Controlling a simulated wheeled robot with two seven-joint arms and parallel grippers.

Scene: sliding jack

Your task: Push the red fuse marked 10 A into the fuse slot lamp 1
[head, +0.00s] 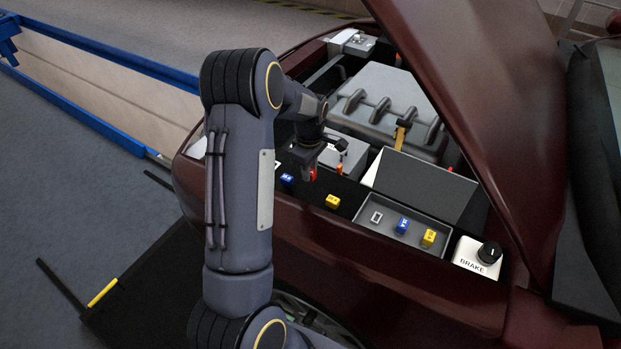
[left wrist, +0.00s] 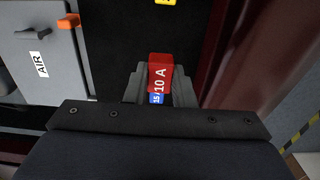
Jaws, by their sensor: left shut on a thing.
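My left gripper (head: 311,162) is shut on the red fuse (head: 313,174), holding it above the dark ledge at the front of the engine bay. In the left wrist view the red fuse (left wrist: 160,72), marked 10 A, sits between the two grey fingers. The open grey fuse box (head: 368,229) is to the right of the gripper. It has an empty slot (head: 376,217) with a pale outline at its left, then a blue fuse (head: 402,225) and a yellow fuse (head: 428,238). I cannot read any slot label. My right gripper is not in view.
A loose blue fuse (head: 287,179) and a loose yellow fuse (head: 333,201) lie on the dark ledge near the gripper. The raised box lid (head: 425,185) stands behind the fuse box. A BRAKE knob (head: 489,252) is at its right. The raised bonnet (head: 470,90) overhangs the right side.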

